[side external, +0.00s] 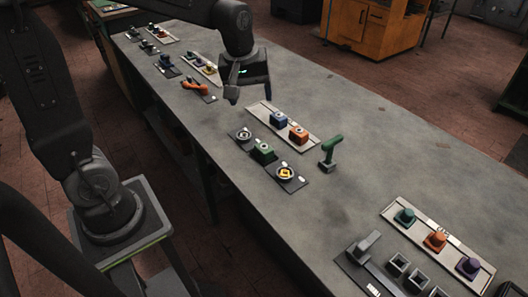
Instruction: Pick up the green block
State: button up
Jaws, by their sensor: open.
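A small green block (263,151) sits on a dark plate on the long grey bench, between a plate with a pale round part (243,134) and a plate with a yellow round part (286,172). My gripper (248,90) hangs above the bench, up and to the left of the green block and clearly apart from it. It is open, and no object shows between its fingers.
A pale strip with a blue block (278,118) and an orange block (298,133) lies just behind the green block. A green T-shaped tool (330,151) stands to the right. More coloured parts line the bench at both ends. The bench (370,150) is clear at middle right.

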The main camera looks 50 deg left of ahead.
jog(key=w+a+f+n+g, duration=0.2)
jog(key=w+a+f+n, duration=0.3)
jog(key=w+f+n, duration=0.4)
jog(key=m, duration=0.2)
send_over(264, 147)
notch_tip(264, 147, down, 10)
jog(key=shift+w+r, duration=0.1)
jog(key=shift+r, duration=0.05)
jog(key=shift+f, duration=2.9)
jog(key=shift+c, duration=0.2)
jog(key=c, duration=1.1)
jog(key=shift+r, duration=0.2)
